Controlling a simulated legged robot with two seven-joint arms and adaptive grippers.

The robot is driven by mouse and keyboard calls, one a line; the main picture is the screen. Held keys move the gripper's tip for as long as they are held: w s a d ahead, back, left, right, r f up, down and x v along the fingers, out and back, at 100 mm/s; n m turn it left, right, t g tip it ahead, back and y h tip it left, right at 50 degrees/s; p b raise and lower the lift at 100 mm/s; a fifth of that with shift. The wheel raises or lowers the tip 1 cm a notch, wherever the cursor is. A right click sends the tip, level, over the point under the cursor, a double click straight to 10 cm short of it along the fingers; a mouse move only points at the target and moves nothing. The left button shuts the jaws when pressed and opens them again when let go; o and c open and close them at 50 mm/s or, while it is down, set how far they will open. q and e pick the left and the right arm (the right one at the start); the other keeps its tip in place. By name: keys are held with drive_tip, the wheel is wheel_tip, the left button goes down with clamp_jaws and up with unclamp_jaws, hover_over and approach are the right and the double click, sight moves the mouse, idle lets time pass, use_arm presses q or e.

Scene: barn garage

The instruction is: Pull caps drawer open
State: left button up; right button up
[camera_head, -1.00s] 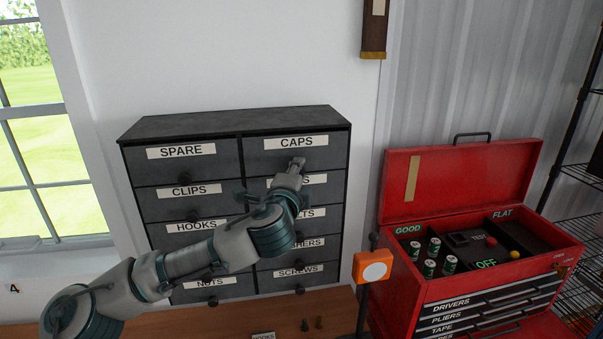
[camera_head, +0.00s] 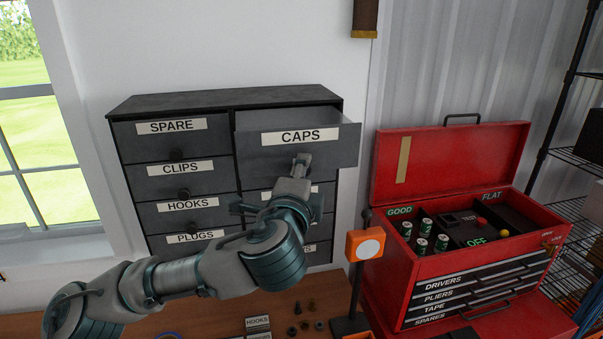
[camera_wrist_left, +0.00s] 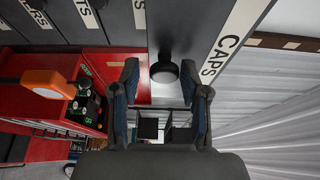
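The caps drawer (camera_head: 340,147) at the top right of the dark cabinet is pulled out; its open inside shows behind the front. In the left wrist view the CAPS label (camera_wrist_left: 222,50) runs along the drawer front. Its round black knob (camera_wrist_left: 165,72) is between the fingertips of my left gripper (camera_wrist_left: 162,85). The fingers are apart, with a gap visible beside the knob. In the head view my left gripper (camera_head: 299,170) is at the drawer front, just below the CAPS label. My right gripper is not in view.
The other drawers of the cabinet (camera_head: 150,105) are closed. A red toolbox (camera_head: 385,270) with its lid up stands to the right. An orange box on a stand (camera_head: 354,246) is between them. Small parts (camera_head: 310,308) lie on the wooden bench (camera_head: 210,315).

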use_arm(q)
drive_tip(key=s+a, duration=0.2)
drive_tip(key=s, duration=0.9)
drive_tip(key=shift+s, duration=0.15)
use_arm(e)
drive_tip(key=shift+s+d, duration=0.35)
